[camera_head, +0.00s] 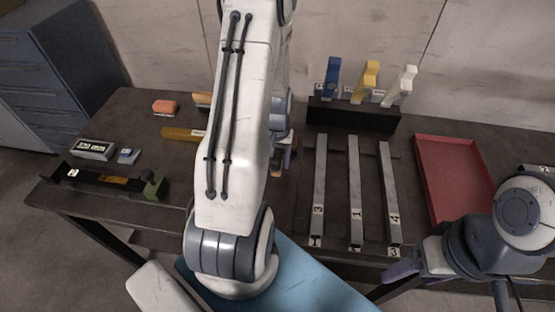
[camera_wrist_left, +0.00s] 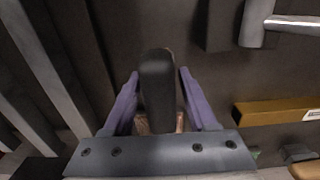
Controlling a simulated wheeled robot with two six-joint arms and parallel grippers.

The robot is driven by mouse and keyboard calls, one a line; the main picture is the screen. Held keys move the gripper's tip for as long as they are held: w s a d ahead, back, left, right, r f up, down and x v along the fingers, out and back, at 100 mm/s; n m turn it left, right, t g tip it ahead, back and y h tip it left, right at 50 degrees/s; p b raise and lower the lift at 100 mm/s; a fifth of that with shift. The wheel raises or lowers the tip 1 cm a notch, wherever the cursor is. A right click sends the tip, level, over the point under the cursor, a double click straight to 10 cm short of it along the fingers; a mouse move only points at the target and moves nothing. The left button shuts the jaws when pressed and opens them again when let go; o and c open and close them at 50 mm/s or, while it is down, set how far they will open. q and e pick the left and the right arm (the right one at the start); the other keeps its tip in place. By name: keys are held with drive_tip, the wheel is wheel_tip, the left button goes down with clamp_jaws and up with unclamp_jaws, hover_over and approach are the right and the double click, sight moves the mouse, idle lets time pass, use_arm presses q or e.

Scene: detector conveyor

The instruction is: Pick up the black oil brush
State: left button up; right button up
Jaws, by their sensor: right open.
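The black oil brush shows in the left wrist view as a dark upright block (camera_wrist_left: 158,85) with a brownish part below it. My left gripper (camera_wrist_left: 160,100) has its two purple fingers apart, one on each side of the brush; I cannot tell whether they touch it. In the head view my white left arm covers much of the brush's area; a small brownish piece shows beside the wrist, but I cannot tell what it is. My right gripper (camera_head: 402,272) is open and empty at the lower right, near the table's front edge.
Several numbered metal bars (camera_head: 354,190) lie to the right, beside a red tray (camera_head: 455,175). A black rack (camera_head: 350,116) holds blue, yellow and white pieces.

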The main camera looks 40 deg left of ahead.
sight(279, 153)
use_arm(q)
clamp_jaws()
drive_tip(key=shift+r, duration=0.45)
drive_tip(key=r, duration=0.3)
drive_tip(key=shift+d+r+b, duration=0.3)
drive_tip(key=shift+r+b, duration=0.05)
drive_tip(key=s+d+r, duration=0.2)
drive_tip(key=d+r, duration=0.4)
drive_tip(key=d, duration=0.5)
drive_tip(key=shift+r+b, duration=0.25)
drive_tip(key=shift+b, duration=0.15)
drive_tip(key=shift+s, duration=0.1)
drive_tip(key=shift+c, duration=1.6)
unclamp_jaws()
drive_tip(key=shift+a, duration=0.1)
clamp_jaws()
